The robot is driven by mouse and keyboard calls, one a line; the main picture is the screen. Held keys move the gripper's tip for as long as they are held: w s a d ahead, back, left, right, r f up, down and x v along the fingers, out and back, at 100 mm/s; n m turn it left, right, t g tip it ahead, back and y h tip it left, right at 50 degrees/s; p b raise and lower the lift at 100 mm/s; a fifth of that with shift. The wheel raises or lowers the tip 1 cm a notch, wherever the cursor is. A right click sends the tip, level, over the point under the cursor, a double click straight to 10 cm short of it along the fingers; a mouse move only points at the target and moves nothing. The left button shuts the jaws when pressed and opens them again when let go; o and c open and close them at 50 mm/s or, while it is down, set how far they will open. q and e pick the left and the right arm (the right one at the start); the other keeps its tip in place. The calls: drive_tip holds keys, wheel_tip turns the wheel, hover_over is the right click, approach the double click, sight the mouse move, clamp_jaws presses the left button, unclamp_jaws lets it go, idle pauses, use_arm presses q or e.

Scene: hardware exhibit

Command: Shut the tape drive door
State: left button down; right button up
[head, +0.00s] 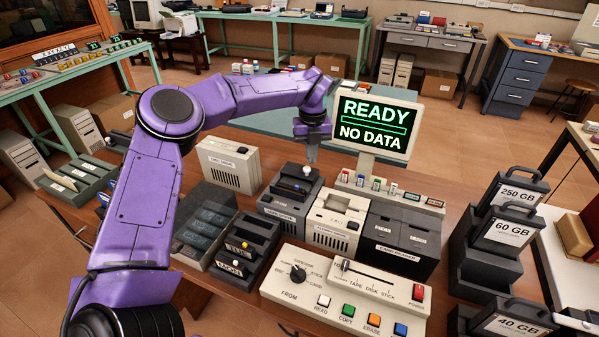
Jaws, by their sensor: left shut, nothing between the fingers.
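My left gripper (311,157) points down just above and behind the knob, fingers together and empty. I cannot tell whether it touches the panel. My right gripper is out of view.
A monitor (373,125) reading "READY / NO DATA" stands close right of my left gripper. A cream drive (334,222) and a dark box (401,238) adjoin on the right. A control panel (345,290) lies in front. Labelled cartridges (510,232) stand at right.

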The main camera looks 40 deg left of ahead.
use_arm(q)
drive_tip(key=shift+f+b, duration=0.5)
drive_tip(key=shift+f, duration=0.3)
drive_tip(key=shift+s+d+b, duration=0.25)
drive_tip(key=shift+s+b, duration=0.5)
drive_tip(key=shift+s, duration=0.45)
drive_tip(key=shift+s+d+b, duration=0.2)
drive_tip(key=shift+s+b, duration=0.15)
drive_tip(key=shift+s, duration=0.4)
drive_tip(key=shift+s+d+b, duration=0.15)
drive_tip(key=shift+s+b, duration=0.2)
drive_tip(key=shift+s, duration=0.4)
drive_tip(key=shift+w, duration=0.25)
idle(0.5)
drive_tip(key=shift+r+p, duration=0.2)
drive_tip(key=shift+p, duration=0.1)
wheel_tip(320, 180, up, 7)
drive_tip(key=p, duration=0.5)
drive_tip(key=shift+f, duration=0.15)
